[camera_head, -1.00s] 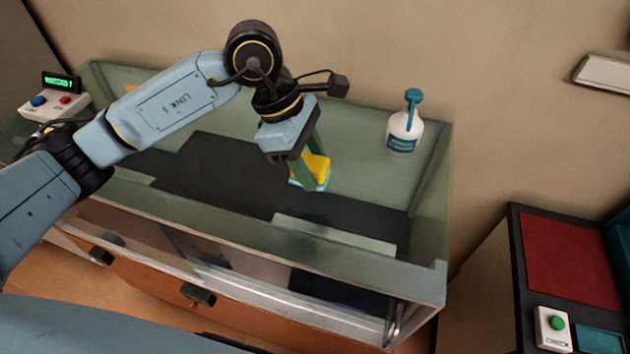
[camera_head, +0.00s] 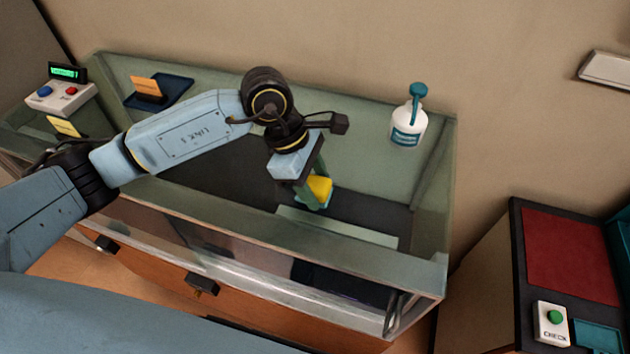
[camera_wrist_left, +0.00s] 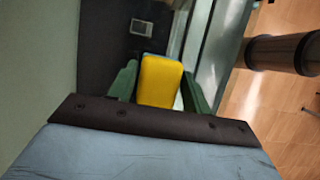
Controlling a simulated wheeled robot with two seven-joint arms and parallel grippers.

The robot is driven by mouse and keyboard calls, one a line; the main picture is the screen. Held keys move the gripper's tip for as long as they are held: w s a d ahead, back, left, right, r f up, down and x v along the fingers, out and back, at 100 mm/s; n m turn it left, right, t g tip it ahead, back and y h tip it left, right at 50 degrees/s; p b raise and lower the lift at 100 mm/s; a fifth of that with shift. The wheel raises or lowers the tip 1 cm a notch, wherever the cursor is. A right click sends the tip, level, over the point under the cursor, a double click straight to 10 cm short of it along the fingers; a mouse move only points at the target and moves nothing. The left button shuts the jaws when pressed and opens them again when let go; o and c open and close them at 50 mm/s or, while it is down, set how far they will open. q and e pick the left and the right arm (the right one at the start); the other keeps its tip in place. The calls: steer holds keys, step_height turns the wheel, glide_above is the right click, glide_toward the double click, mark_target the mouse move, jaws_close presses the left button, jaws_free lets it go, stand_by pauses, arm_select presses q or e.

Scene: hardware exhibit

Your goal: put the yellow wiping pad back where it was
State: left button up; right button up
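The yellow wiping pad (camera_head: 320,188) is between the two green fingers of my left gripper (camera_head: 314,182), above the dark strip (camera_head: 245,175) in the glass-topped case. In the left wrist view the yellow pad (camera_wrist_left: 160,80) fills the gap between the fingers (camera_wrist_left: 160,92), which press on both its sides. A teal-green part shows just under the pad in the head view; I cannot tell whether it is the pad's underside or a fingertip. I cannot tell how high the pad is above the surface. My right gripper is out of view.
A white pump bottle (camera_head: 408,125) stands at the case's back right. A blue tray (camera_head: 178,88) with an orange card (camera_head: 146,87) lies at the back left, near a button box (camera_head: 60,97). The case's front rim (camera_head: 300,240) is raised. A red mat (camera_head: 570,255) lies far right.

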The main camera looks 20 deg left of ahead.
arm_select(q)
steer(key=o, duration=0.3)
steer(key=shift+r+p, duration=0.25)
steer(key=shift+p, duration=0.05)
steer(key=shift+b+v, duration=1.25)
steer(key=shift+v, duration=4.65)
steer(key=shift+a, duration=0.1)
